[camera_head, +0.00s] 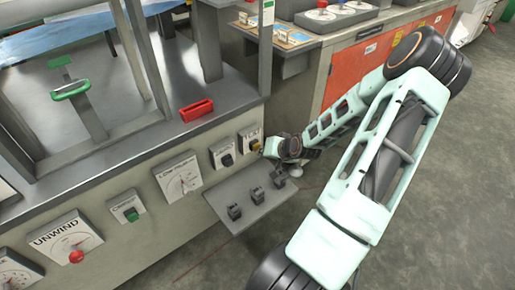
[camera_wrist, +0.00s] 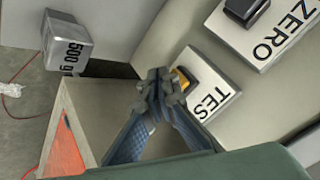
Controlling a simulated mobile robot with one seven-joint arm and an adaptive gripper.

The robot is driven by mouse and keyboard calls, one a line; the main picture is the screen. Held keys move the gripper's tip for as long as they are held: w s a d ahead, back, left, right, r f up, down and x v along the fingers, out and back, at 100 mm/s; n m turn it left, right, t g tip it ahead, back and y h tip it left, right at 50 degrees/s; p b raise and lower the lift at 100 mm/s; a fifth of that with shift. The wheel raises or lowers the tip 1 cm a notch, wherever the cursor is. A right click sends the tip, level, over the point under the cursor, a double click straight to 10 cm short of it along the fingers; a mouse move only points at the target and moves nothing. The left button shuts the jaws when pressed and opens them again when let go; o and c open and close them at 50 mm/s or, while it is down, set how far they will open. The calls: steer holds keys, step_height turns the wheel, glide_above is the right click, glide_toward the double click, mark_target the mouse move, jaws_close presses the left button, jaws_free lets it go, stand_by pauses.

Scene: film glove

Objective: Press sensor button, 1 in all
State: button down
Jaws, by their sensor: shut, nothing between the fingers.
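The TEST plate (camera_wrist: 214,92) is white, with a yellow and dark button (camera_wrist: 182,79) at one side. It is on the grey machine front, and in the head view it is the small plate (camera_head: 249,137) at the right end of the row. My gripper (camera_wrist: 164,84) is shut and empty, its fingertips right in front of the yellow button and hiding part of it. I cannot tell whether they touch it. The ZERO plate (camera_wrist: 263,43) with its dark button (camera_wrist: 243,10) is beside it, and also shows in the head view (camera_head: 223,153).
A grey block marked 500 g (camera_wrist: 68,42) is near my gripper. A shelf (camera_head: 262,217) below the plates holds dark pieces. Left along the front are a dial (camera_head: 179,178), a green button (camera_head: 132,215) and the UNWIND plate (camera_head: 66,239). The floor at right is clear.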

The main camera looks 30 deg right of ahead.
steer(key=shift+w, duration=0.65)
stand_by(0.6)
stand_by(0.3)
steer(key=shift+s+p, duration=0.4)
steer(key=shift+s, duration=0.5)
steer(key=shift+s+d+p, duration=0.2)
steer(key=shift+s+p, duration=0.8)
steer(key=shift+s, duration=1.55)
